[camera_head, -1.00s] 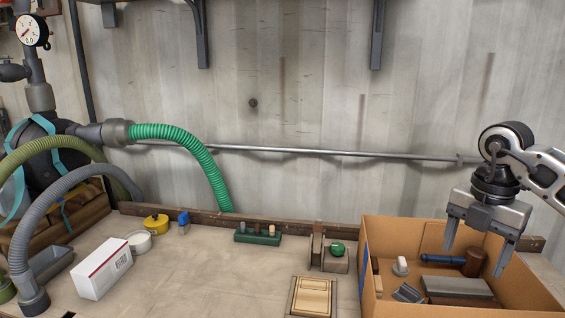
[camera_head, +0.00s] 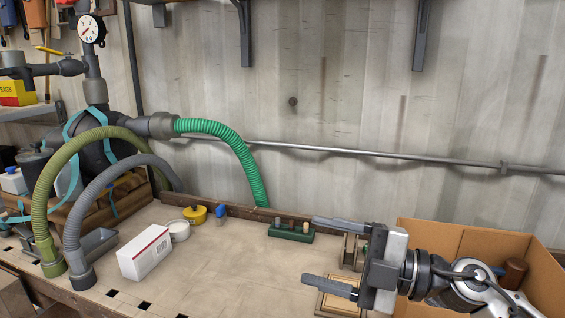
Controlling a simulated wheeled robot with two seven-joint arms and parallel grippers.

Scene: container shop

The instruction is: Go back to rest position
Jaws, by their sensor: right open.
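My right gripper (camera_head: 332,254) comes in from the right with its fingers pointing left. It is open, with nothing between the fingers. It is in front of the cardboard box (camera_head: 453,235) and hides much of that box's inside. A wooden tray or board (camera_head: 338,303) is partly hidden by the lower finger. My left gripper is not in this view.
A white box (camera_head: 145,253), a white round tin (camera_head: 179,231) and a yellow container (camera_head: 195,214) stand on the bench (camera_head: 235,265). A green block (camera_head: 290,232) holds small pieces at the back. Hoses (camera_head: 235,145) arch at the left. The bench's middle is clear.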

